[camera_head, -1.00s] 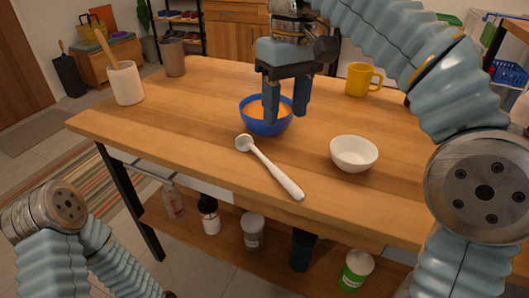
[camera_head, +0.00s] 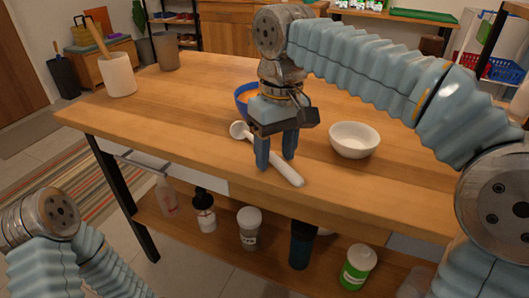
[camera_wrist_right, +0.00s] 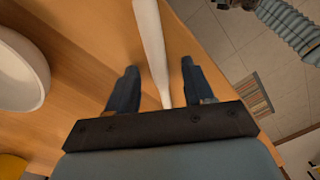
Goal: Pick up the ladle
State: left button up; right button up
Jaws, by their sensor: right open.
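The white ladle (camera_head: 288,173) lies on the wooden table (camera_head: 200,100) near its front edge, its cup end to the left and its handle running down to the right. My right gripper (camera_head: 275,163) is open above the ladle's handle, with a finger seen on each side of it. In the right wrist view the ladle's handle (camera_wrist_right: 150,45) runs between the two open fingers (camera_wrist_right: 157,80). I cannot tell whether the fingers touch it. My left gripper is out of view; only part of my left arm shows at lower left.
A white bowl (camera_head: 354,139) stands close to the right of the gripper. A blue bowl (camera_head: 243,97) is partly hidden behind it. A white holder (camera_head: 119,75) and a brown cup (camera_head: 167,52) stand at the far left. Bottles and jars sit on the lower shelf.

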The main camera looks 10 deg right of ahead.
jog(key=shift+c, duration=0.2)
grip_shut()
jog(key=shift+r, duration=0.15)
